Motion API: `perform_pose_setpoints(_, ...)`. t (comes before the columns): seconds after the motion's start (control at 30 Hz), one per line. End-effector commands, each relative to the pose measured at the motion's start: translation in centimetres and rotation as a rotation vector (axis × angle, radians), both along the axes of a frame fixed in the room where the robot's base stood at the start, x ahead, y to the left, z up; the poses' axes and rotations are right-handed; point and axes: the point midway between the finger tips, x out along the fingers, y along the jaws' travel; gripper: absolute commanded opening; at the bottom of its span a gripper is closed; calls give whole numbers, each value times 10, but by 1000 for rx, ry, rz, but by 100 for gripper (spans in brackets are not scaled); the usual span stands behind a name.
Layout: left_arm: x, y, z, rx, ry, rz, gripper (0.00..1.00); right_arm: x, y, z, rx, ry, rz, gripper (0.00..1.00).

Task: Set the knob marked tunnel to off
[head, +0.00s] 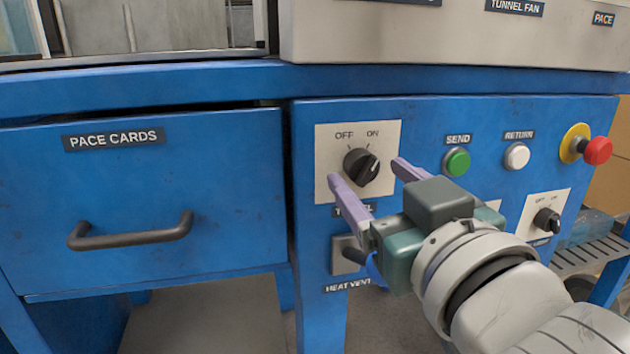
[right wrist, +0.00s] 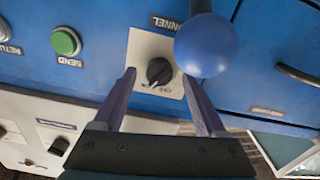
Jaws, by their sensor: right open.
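The black tunnel knob (head: 361,166) sits on a pale plate marked OFF at left and ON at right. Its white pointer mark aims up and right, toward ON. The label below it is partly covered by a finger in the head view; its end, "NNEL", reads upside down in the right wrist view, where the knob (right wrist: 160,71) also shows. My right gripper (head: 368,173) is open, its lilac fingers apart on either side of the knob, in front of the panel. Neither finger visibly grips the knob. My left gripper is not in view.
A blue ball handle (right wrist: 206,45) of the heat vent lever stands out close by one finger. A green send button (head: 456,162), white return button (head: 517,156), red stop button (head: 597,151) and another black knob (head: 546,220) lie right. A drawer handle (head: 131,232) projects left.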

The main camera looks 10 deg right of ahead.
Motion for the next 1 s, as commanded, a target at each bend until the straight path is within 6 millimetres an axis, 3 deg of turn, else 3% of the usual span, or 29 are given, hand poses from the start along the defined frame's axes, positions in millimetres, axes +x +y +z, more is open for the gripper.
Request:
perform_pose_setpoints(0.17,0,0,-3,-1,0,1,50,12,0,0,0,0,-1,74)
perform_pose_setpoints(0.43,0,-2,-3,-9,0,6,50,13,0,0,0,1,-1,74)
perform_pose_setpoints(1.0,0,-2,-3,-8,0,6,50,12,0,0,0,1,-1,10)
